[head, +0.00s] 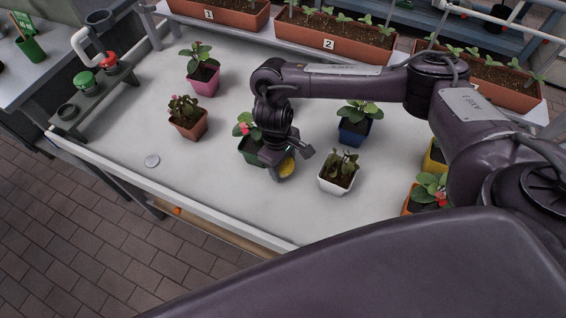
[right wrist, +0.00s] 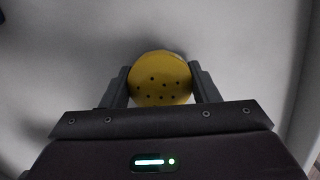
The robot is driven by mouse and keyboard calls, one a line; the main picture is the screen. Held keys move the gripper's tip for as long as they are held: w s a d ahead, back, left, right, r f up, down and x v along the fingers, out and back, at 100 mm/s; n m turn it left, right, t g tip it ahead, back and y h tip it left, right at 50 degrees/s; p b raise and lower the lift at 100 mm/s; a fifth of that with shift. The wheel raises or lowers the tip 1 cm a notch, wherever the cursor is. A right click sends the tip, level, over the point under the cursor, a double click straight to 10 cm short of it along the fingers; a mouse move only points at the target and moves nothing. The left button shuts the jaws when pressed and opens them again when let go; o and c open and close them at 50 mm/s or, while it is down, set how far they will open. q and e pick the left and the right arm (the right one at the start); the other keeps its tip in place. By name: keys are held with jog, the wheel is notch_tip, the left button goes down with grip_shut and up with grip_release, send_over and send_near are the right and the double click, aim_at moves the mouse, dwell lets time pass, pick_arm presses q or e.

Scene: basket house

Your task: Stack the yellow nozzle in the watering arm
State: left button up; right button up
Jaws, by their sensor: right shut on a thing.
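The yellow nozzle (head: 287,167) is a round disc with small dark holes. In the right wrist view the nozzle (right wrist: 160,80) sits between the two fingers of my right gripper (right wrist: 160,88), which touch its sides. In the head view my right gripper (head: 284,161) is low over the middle of the white table, beside a green pot. Whether the nozzle touches the table is unclear. A white curved pipe (head: 80,42), perhaps the watering arm, stands by a grey rack (head: 121,76) at the far left. My left gripper is not in view.
The rack holds a green nozzle (head: 85,81) and a red nozzle (head: 109,58). Near my gripper are a green pot (head: 250,153), a white pot (head: 337,181) and a blue pot (head: 354,132). A brown pot (head: 190,127) and pink pot (head: 204,82) stand left; the front-left table is mostly clear.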

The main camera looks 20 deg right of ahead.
jog(key=o, duration=1)
jog(key=shift+f, duration=0.1)
